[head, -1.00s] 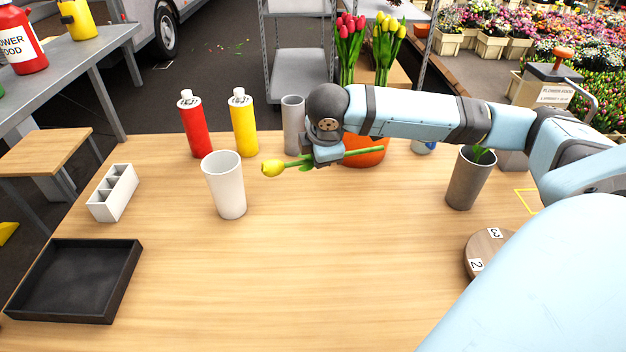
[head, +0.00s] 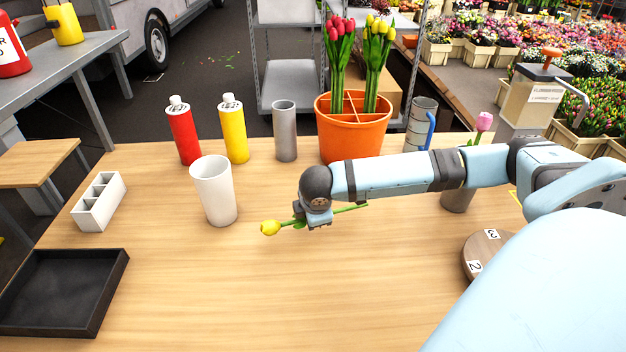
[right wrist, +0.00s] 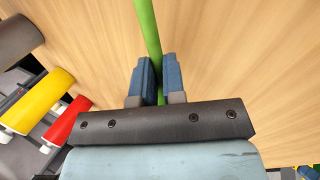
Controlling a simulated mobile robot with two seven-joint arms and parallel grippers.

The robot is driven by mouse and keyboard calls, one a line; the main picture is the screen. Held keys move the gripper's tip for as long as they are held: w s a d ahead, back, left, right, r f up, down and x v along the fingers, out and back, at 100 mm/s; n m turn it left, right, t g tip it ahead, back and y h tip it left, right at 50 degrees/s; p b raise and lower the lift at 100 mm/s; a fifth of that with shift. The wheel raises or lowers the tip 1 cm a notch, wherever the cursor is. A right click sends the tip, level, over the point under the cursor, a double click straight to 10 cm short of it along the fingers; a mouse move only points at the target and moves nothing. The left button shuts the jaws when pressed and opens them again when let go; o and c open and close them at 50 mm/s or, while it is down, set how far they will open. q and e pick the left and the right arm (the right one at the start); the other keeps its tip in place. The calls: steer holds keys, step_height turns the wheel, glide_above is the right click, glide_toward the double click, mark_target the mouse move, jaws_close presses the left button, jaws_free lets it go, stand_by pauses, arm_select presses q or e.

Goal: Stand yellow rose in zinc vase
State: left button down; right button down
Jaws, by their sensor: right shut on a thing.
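My right gripper (head: 300,214) is shut on the green stem of a yellow flower (head: 270,228), which looks like a tulip. The stem lies nearly level above the table, bloom to the left. In the right wrist view the fingers (right wrist: 157,82) pinch the stem (right wrist: 150,30); the bloom is out of that view. A plain grey cylinder vase (head: 285,132) stands upright behind the gripper, with no flower showing. A darker grey vase (head: 457,200) holds a pink flower (head: 483,122), partly hidden by my arm. I cannot tell for certain which is zinc. My left gripper is not in view.
A white cup (head: 214,190) stands left of the bloom. Red (head: 184,135) and yellow (head: 235,135) bottles and an orange divided pot (head: 353,143) with tulips stand behind. A black tray (head: 62,290) and wooden disc (head: 486,252) flank clear table in front.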

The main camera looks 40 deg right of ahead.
mark_target(313, 233)
step_height(313, 233, down, 3)
steer(key=shift+r, duration=0.1)
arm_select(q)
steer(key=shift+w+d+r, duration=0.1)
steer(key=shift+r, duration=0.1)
arm_select(e)
steer(key=c, duration=1.2)
jaws_free()
steer(key=shift+f, duration=0.2)
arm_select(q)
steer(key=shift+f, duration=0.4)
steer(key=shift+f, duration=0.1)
arm_select(e)
steer(key=shift+r, duration=0.1)
